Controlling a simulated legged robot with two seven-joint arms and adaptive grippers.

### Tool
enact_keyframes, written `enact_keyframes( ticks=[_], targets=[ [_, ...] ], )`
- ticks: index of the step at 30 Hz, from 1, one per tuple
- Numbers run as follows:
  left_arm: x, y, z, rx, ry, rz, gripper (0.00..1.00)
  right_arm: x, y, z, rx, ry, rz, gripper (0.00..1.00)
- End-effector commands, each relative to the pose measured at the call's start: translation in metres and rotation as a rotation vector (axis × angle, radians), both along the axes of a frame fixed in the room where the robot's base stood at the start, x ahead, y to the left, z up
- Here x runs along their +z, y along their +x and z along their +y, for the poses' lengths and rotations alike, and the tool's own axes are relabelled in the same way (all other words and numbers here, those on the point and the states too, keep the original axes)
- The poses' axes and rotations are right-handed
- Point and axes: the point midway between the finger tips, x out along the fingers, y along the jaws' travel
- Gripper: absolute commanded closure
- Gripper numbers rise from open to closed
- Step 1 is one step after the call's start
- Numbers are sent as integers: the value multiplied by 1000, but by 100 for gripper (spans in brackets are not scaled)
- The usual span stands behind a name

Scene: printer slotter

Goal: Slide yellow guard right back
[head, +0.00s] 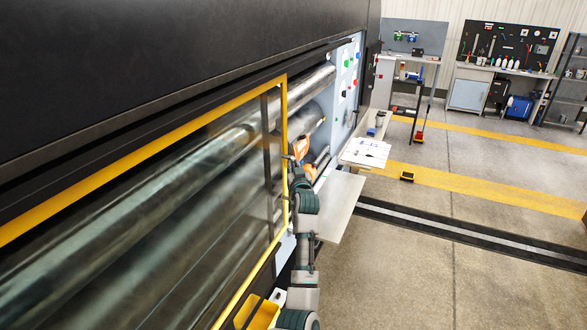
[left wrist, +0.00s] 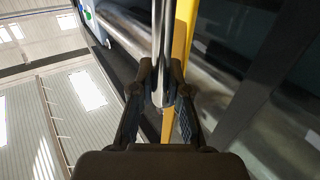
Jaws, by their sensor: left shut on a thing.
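The yellow guard (head: 284,110) is a yellow frame with a see-through pane across the front of the dark machine, covering its long rollers. In the left wrist view, the yellow edge (left wrist: 184,45) runs beside a metal bar handle (left wrist: 161,35). My left gripper (head: 293,188) is at the guard's right edge in the head view. In the left wrist view, its fingers (left wrist: 160,88) are closed around the bar. The fingertips are small and partly hidden by my arm in the head view. My right gripper does not show.
Right of the guard, rollers (head: 318,80) and orange parts (head: 301,147) are uncovered beside a button panel (head: 345,75). A grey shelf plate (head: 340,205) juts out near my arm. A yellow bin (head: 262,313) is at the bottom. Open floor (head: 440,260) lies to the right.

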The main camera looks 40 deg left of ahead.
Motion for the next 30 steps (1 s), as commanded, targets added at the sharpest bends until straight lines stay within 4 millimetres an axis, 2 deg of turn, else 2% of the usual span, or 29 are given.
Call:
enact_keyframes(
  ticks=[1,2,3,6,17,20,30],
  targets=[
    [-9,2,-2,-3,-11,14,100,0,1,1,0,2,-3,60],
    [-9,2,-2,-3,-11,14,100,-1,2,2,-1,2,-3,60],
    [-9,2,-2,-3,-11,14,83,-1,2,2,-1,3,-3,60],
    [-9,2,-2,-3,-9,13,59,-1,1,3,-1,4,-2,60],
    [-3,-3,-5,-1,-3,5,59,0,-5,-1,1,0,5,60],
    [-3,-10,-14,-1,-1,5,59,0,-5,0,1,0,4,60],
    [-7,-54,-70,-2,-6,6,59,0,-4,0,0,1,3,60]
  ],
)
